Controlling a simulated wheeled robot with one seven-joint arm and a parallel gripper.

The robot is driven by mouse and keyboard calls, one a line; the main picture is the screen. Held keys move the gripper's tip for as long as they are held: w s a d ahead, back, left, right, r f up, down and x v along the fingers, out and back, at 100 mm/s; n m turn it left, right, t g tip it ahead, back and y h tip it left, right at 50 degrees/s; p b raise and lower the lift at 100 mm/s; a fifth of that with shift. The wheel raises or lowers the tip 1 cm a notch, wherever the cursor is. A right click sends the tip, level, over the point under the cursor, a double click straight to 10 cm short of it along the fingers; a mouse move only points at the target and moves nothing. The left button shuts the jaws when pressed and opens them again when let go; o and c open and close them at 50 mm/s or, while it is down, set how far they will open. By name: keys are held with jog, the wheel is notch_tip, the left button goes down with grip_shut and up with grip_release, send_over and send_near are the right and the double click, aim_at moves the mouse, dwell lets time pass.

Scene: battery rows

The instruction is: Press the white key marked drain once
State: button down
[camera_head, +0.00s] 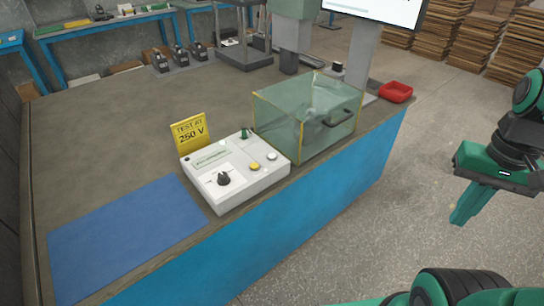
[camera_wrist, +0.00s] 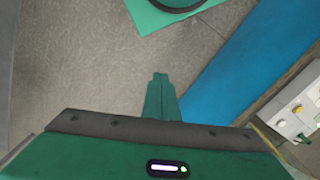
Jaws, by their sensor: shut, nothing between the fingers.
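A white control box (camera_head: 240,185) stands near the front edge of the bench. It has a black knob (camera_head: 224,179), a yellow key (camera_head: 254,166), a white key (camera_head: 272,156) and a green part (camera_head: 245,133) at its back. The lettering by the keys is too small to read. Part of the box also shows at the right edge of the wrist view (camera_wrist: 286,128). My gripper (camera_head: 457,220) is shut and empty, pointing down over the floor beyond the bench's front edge, well to the right of the box. Its fingers show closed together in the wrist view (camera_wrist: 160,78).
A clear case (camera_head: 310,120) with yellow edges and a dark handle stands right beside the box. A yellow sign (camera_head: 191,132) reads "TEST AT 250 V". A blue mat (camera_head: 120,235) lies left, a red tray (camera_head: 396,92) right. Open floor lies between bench and gripper.

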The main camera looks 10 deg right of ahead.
jog(key=n+t+y, duration=0.5)
jog(key=t+y, duration=0.1)
jog(key=t, duration=0.1)
send_over(275, 158)
notch_tip(275, 158, down, 4)
jog(key=shift+w+r, duration=0.1)
jog(key=shift+w, duration=0.05)
jog(key=shift+f, duration=4.45)
jog(key=shift+f, duration=0.1)
jog(key=shift+f, duration=0.25)
